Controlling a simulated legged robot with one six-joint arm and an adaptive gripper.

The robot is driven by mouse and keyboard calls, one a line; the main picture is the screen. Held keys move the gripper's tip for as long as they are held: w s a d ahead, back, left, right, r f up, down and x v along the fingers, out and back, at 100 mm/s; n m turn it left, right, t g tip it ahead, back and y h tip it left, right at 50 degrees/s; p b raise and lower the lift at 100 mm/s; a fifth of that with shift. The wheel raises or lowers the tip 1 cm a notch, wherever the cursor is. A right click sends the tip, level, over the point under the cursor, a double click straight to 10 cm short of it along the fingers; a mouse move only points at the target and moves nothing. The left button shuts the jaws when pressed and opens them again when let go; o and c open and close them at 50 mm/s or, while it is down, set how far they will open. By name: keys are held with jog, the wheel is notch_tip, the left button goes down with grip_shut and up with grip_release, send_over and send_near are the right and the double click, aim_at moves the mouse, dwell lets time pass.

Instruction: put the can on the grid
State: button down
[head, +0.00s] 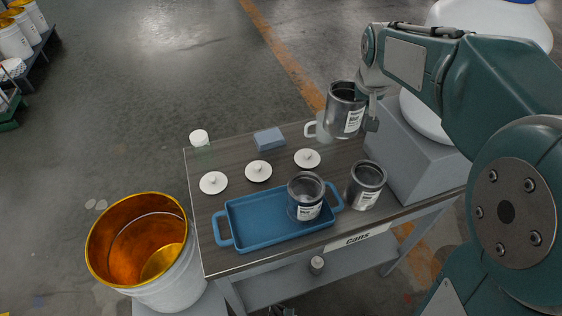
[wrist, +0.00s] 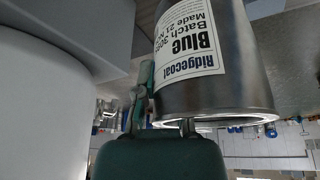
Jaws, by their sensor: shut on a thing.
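My gripper (head: 370,112) is shut on a grey metal can (head: 342,112) and holds it above the back right of the table. In the wrist view the can (wrist: 225,60) fills the upper right, with a white label reading "Ridgecoat Blue"; my gripper (wrist: 163,108) shows below and left of it. A second can (head: 305,196) stands in a blue tray (head: 255,240). A third can (head: 367,185) stands on the table just right of the tray. I cannot make out a grid in either view.
The wooden table (head: 228,162) bears several white knobbed discs (head: 258,171), a blue-grey block (head: 269,139) and a small white pot (head: 199,138). A grey block (head: 405,150) stands right. A gold-lined bucket (head: 180,280) is left.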

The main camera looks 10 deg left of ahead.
jog(key=shift+w+d, duration=0.15)
jog(key=shift+d, duration=0.15)
notch_tip(320, 180, down, 18)
dwell(0.3)
jog(key=c, duration=0.7)
grip_release()
jog(key=shift+c, duration=0.2)
